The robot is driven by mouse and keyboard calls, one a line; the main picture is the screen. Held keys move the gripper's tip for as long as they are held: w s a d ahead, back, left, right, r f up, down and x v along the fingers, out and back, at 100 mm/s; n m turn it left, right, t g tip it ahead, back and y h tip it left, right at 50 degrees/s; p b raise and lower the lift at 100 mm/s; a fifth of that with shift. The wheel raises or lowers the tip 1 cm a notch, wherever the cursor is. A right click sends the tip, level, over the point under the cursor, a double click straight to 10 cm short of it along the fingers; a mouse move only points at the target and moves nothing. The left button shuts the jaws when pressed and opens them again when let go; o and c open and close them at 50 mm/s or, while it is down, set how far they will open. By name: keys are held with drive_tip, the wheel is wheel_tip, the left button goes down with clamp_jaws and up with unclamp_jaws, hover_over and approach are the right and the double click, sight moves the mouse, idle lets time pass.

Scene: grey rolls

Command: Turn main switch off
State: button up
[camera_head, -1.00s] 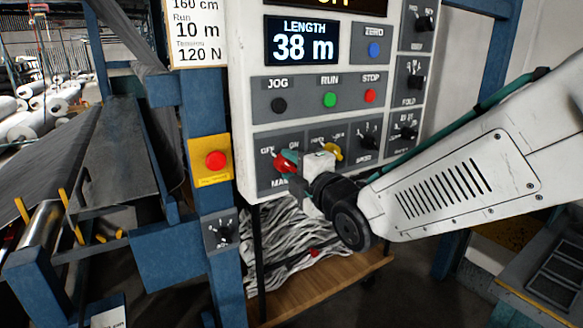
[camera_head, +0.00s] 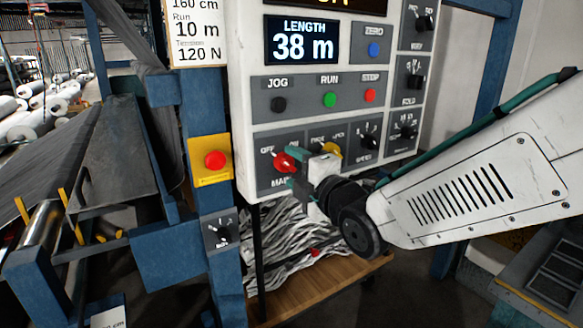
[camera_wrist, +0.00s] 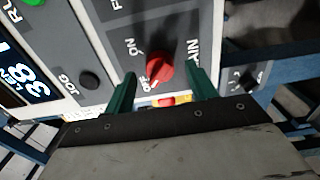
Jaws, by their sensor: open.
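The main switch (camera_head: 284,162) is a red rotary knob at the lower left of the white control panel (camera_head: 240,100), with OFF and ON labels above it. In the wrist view the red knob (camera_wrist: 160,68) sits between the finger directions, with a pale mark at its edge beside the partly covered OFF label. My gripper (camera_head: 299,168) is just in front of the knob. In the wrist view my gripper (camera_wrist: 163,88) is open, its two teal fingers apart on either side of the knob; contact cannot be told.
A yellow knob (camera_head: 331,150) and black selectors sit right of the switch. Above are JOG, RUN (camera_head: 330,99) and STOP (camera_head: 370,95) buttons. A red button on a yellow box (camera_head: 214,160) is on the blue post to the left. A wooden shelf (camera_head: 320,290) lies below.

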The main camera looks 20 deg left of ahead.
drive_tip(key=v, duration=0.6)
drive_tip(key=shift+s, duration=0.1)
drive_tip(key=d+f+m+g+h, duration=0.25)
drive_tip(key=f+m+h, duration=0.2)
drive_tip(key=f, duration=0.35)
drive_tip(key=s+d+f+m+g+h, duration=0.1)
drive_tip(key=s+d+f+m+h, duration=0.15)
drive_tip(key=d+m, duration=0.35)
drive_tip(key=s+d+f+m+g+h, duration=0.1)
drive_tip(key=d+f+m+g+h, duration=0.15)
drive_tip(key=d, duration=0.45)
drive_tip(key=s+d+r+m+g+h, duration=0.2)
drive_tip(key=s+d+r+m, duration=0.1)
drive_tip(key=s+d+m, duration=0.4)
drive_tip(key=s+d+r+m+g+h, duration=0.2)
drive_tip(key=s+d+m, duration=0.6)
drive_tip(key=d, duration=0.8)
drive_tip(key=s+r, duration=0.1)
drive_tip(key=s, duration=0.1)
drive_tip(key=shift+s, duration=0.4)
drive_tip(key=shift+d, duration=0.1)
